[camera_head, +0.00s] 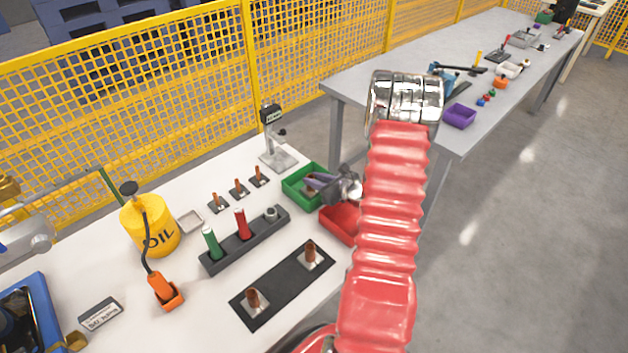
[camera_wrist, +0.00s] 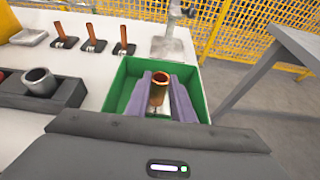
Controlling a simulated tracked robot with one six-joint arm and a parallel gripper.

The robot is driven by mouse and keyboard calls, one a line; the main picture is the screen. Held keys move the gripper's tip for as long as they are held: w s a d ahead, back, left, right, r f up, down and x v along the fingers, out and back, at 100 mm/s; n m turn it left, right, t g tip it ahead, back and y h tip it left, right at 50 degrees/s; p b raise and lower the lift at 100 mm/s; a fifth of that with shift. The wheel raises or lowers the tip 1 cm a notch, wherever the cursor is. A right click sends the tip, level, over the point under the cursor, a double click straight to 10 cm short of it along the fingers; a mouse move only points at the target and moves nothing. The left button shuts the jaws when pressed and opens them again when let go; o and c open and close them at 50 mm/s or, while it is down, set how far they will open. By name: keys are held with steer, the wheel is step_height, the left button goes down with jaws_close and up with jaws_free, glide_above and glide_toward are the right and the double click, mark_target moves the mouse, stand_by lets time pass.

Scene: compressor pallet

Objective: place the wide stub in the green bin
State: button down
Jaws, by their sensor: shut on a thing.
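The wide stub is a copper-coloured tube (camera_wrist: 159,91) in the wrist view, upright, with a pale base partly hidden between the jaws. My gripper (camera_wrist: 158,100) is shut on it, one purple-grey finger on each side. The green bin (camera_wrist: 119,84) surrounds the stub and fingertips in this view. In the head view my gripper (camera_head: 316,182) is at the green bin (camera_head: 298,204), entering from the right. I cannot tell whether the stub touches the bin's floor.
A red bin (camera_head: 337,224) stands just in front of the green bin. A dark rack (camera_head: 246,240) holds a green and a red cylinder and a grey ring. Two copper stubs stand on a black mat (camera_head: 281,284). A grey stand (camera_head: 278,157) is behind the green bin.

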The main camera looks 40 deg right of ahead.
steer(key=c, duration=1.5)
jaws_free()
steer(key=shift+c, duration=0.2)
steer(key=shift+s+r, duration=0.15)
steer(key=shift+s, duration=0.1)
steer(key=v, duration=1.1)
steer(key=shift+s, duration=0.25)
